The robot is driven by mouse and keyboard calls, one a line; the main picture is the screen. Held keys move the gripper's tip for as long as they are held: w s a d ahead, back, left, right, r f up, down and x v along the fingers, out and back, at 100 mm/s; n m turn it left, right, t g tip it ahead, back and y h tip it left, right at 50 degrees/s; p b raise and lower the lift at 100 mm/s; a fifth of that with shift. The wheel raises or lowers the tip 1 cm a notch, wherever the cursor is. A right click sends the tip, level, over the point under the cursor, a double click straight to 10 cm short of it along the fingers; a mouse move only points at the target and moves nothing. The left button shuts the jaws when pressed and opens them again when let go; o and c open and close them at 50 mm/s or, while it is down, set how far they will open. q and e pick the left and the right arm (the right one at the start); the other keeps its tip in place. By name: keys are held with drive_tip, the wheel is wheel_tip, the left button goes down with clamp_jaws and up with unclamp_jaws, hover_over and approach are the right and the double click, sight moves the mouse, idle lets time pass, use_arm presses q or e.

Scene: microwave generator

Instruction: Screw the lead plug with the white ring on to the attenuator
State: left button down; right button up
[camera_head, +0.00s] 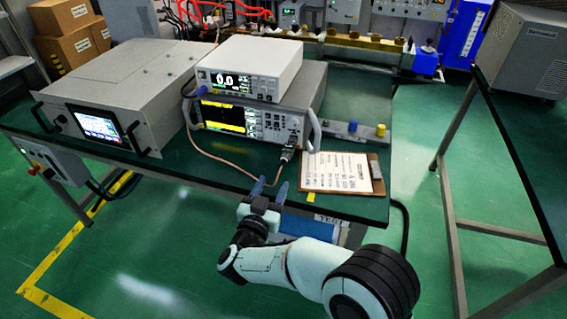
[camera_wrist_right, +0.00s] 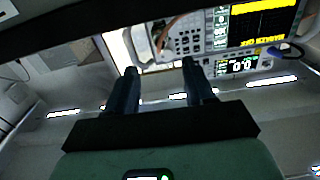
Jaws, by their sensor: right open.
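My right gripper (camera_head: 270,187) is over the front edge of the green bench, with its two blue-grey fingers apart and nothing seen held. The copper-coloured lead (camera_head: 215,158) runs down from the instruments, across the bench top, and curves up near the fingertips. Its upper end is by a small metal connector, seemingly the attenuator (camera_head: 289,151), on the lower instrument's front. Whether the plug touches it is too small to tell, and I cannot make out the white ring. In the right wrist view, the open fingers (camera_wrist_right: 160,68) have the lead (camera_wrist_right: 166,34) beyond them. My left gripper is not in view.
A white meter (camera_head: 262,68) sits on the lower instrument (camera_head: 225,118), which has a grey handle close to the connector. A clipboard with paper (camera_head: 338,172) lies right of the gripper. A large grey unit (camera_head: 120,92) stands at left.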

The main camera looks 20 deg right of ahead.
sight(282, 165)
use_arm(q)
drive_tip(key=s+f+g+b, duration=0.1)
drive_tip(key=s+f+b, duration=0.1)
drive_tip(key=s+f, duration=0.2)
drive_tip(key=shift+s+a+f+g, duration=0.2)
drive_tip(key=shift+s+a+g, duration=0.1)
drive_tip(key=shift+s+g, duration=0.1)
use_arm(e)
drive_tip(key=x, duration=1)
drive_tip(key=shift+w+d+f, duration=0.1)
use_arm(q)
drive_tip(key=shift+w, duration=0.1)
use_arm(e)
clamp_jaws()
